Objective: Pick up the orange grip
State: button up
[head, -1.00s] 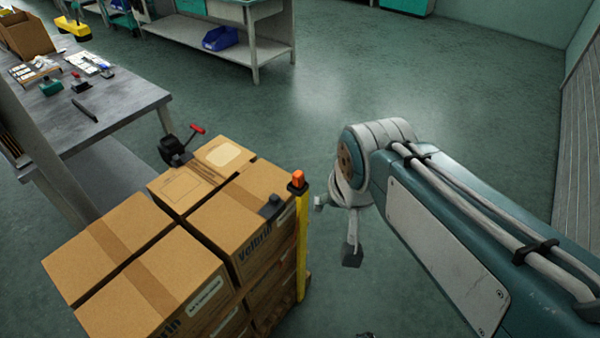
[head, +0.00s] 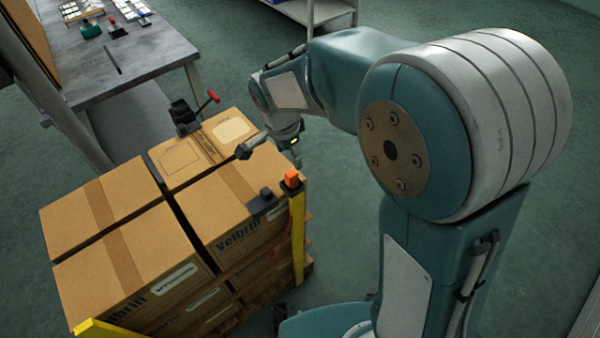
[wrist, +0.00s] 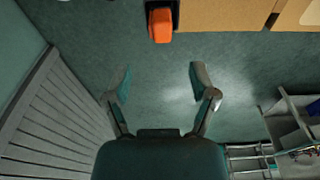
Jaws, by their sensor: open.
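The orange grip (head: 291,178) is a small orange block at the near right corner of the stacked boxes, by the top of a yellow corner post (head: 298,235). A dark part (head: 263,201) lies beside it on the box top. In the wrist view the orange grip (wrist: 161,27) is at the top middle, with black around its upper end. My gripper (head: 270,158) is just behind the grip in the head view, fingers spread and empty. In the wrist view my gripper (wrist: 160,78) has both fingers apart below the grip, with a gap between them and it.
Cardboard boxes (head: 120,235) are stacked on a pallet. A black tool with a red handle (head: 213,97) stands at the stack's back edge. A grey workbench (head: 150,55) with small items is at upper left.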

aim_at(292, 173)
jog(key=f, duration=0.2)
jog(key=a+f, duration=0.1)
jog(key=f, duration=0.1)
jog(key=shift+f, duration=0.15)
jog(key=f, duration=0.1)
jog(key=d+f, duration=0.1)
jog(key=f, duration=0.1)
jog(key=d+f, duration=0.1)
jog(key=shift+w+f, duration=0.35)
jog(key=shift+w, duration=0.05)
jog(key=shift+f, duration=0.4)
jog(key=shift+a+f, duration=0.15)
jog(key=shift+a, duration=0.35)
jog(key=shift+d, duration=0.2)
jog(key=c, duration=0.9)
jog(key=shift+d, duration=0.15)
grip_shut()
